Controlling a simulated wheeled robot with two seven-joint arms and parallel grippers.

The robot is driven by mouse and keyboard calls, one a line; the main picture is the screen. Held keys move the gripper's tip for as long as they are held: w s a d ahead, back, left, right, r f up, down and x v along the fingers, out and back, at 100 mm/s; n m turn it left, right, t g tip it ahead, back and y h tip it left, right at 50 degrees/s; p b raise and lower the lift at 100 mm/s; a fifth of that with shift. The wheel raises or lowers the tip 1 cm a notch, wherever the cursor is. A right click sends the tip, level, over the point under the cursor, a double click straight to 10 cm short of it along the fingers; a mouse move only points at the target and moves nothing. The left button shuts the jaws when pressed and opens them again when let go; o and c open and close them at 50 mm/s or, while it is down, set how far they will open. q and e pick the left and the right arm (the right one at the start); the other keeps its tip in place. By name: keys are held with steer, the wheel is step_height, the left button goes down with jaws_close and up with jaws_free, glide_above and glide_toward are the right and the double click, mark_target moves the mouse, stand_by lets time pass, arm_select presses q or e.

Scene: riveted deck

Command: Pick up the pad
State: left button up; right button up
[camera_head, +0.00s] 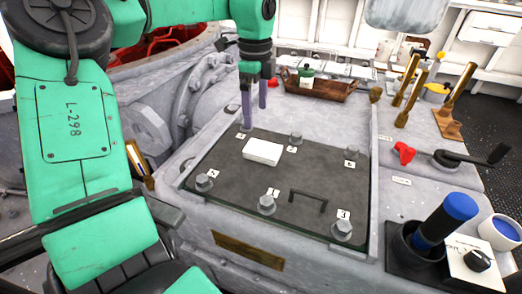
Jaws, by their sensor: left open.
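A small white rectangular block, which looks like the pad (262,152), lies flat on the dark plate (230,180) towards its back left. My left gripper (254,110) points straight down behind the pad, near the plate's back edge. Its two purple-grey fingers are apart with nothing between them, and it does not touch the pad. No part of the pad looks covered. My right gripper is not in view.
Several numbered bolts stand around the plate, with a dark handle (308,198) at its front right. A brown tray (318,88) is behind. Brass levers, a red knob (403,152) with a crank and a blue-topped cylinder (446,218) stand at the right.

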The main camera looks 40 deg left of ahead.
mark_target(256, 146)
arm_select(q)
step_height(256, 146, down, 11)
steer(key=shift+w+a+f, duration=0.15)
steer(key=shift+f, duration=0.05)
steer(key=shift+r, duration=0.1)
steer(key=c, duration=1.2)
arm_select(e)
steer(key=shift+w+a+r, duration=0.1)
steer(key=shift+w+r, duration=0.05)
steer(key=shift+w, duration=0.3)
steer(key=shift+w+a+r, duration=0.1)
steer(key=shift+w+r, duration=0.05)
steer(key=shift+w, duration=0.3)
